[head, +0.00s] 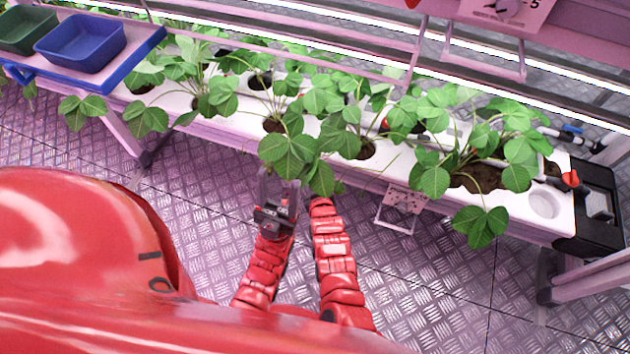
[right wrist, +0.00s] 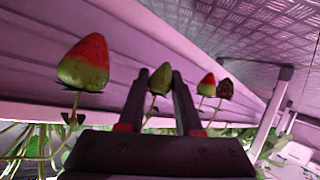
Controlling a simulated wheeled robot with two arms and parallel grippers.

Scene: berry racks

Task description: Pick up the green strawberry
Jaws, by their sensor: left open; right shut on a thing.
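The green strawberry (right wrist: 161,79) shows in the right wrist view between the two fingers of my right gripper (right wrist: 162,88), which is shut on it. Its stem runs down in that view behind the gripper body. A larger strawberry (right wrist: 84,63), red and pale green, hangs to the left of the fingers. A small red and green strawberry (right wrist: 207,84) and a dark one (right wrist: 225,89) hang to the right. In the head view, leaves hide my right gripper's fingers. My left gripper (head: 279,188) is open and empty below the leaves, left of my right arm.
A white planter (head: 310,126) with several leafy plants runs across the head view. A blue crate (head: 80,43) and a green crate (head: 28,30) sit on a blue tray (head: 100,75) at the upper left.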

